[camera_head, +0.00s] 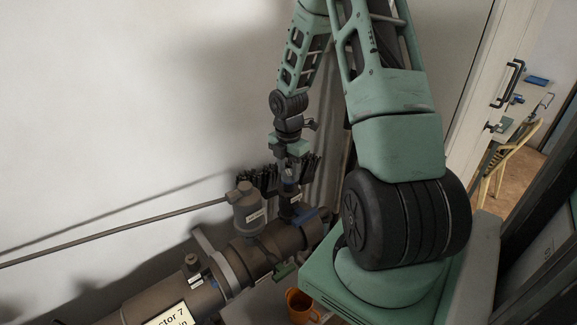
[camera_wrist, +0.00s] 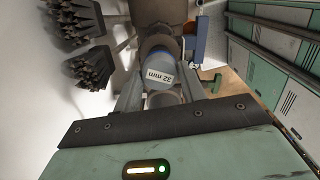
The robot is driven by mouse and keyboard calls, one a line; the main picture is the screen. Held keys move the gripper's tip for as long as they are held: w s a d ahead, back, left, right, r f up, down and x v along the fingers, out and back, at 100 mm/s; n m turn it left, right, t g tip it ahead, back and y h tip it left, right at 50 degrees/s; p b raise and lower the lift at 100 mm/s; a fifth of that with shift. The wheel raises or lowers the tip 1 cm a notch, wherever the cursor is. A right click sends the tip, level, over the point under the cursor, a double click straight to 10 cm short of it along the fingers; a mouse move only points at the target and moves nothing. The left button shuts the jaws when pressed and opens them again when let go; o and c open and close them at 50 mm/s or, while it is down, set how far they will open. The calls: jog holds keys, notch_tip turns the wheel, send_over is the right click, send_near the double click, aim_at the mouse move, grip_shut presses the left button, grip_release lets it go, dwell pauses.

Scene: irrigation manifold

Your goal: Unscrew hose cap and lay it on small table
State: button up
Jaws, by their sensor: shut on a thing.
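My gripper (camera_wrist: 161,88) is shut on a blue-grey cap (camera_wrist: 160,74) labelled "32 mm", with one finger on each side of it. The cap is in line with a brown pipe stub (camera_wrist: 155,42) of the manifold; I cannot tell whether its thread is still engaged. In the head view my gripper (camera_head: 290,180) points down above the manifold (camera_head: 262,255), and the cap is too small to make out clearly there. A pale surface (camera_head: 514,120) with small objects shows at the far right; I cannot tell whether it is the small table.
Dark bristly clusters (camera_wrist: 88,69) stick out from the wall side, close left of my gripper. A blue valve handle (camera_wrist: 201,40) is close on the right. An orange mug (camera_head: 300,306) sits low beside the manifold. Green lockers (camera_wrist: 262,60) line the right side.

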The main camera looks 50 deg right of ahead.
dwell(0.3)
jog(key=shift+r+n+p, duration=0.1)
jog(key=shift+n+p, duration=1.05)
jog(key=shift+n, duration=0.05)
jog(key=shift+n+p, duration=0.75)
jog(key=shift+n, duration=0.35)
jog(key=shift+n+p, duration=0.5)
jog(key=shift+p, duration=0.1)
jog(key=shift+n+p, duration=1.2)
jog(key=shift+n, duration=0.6)
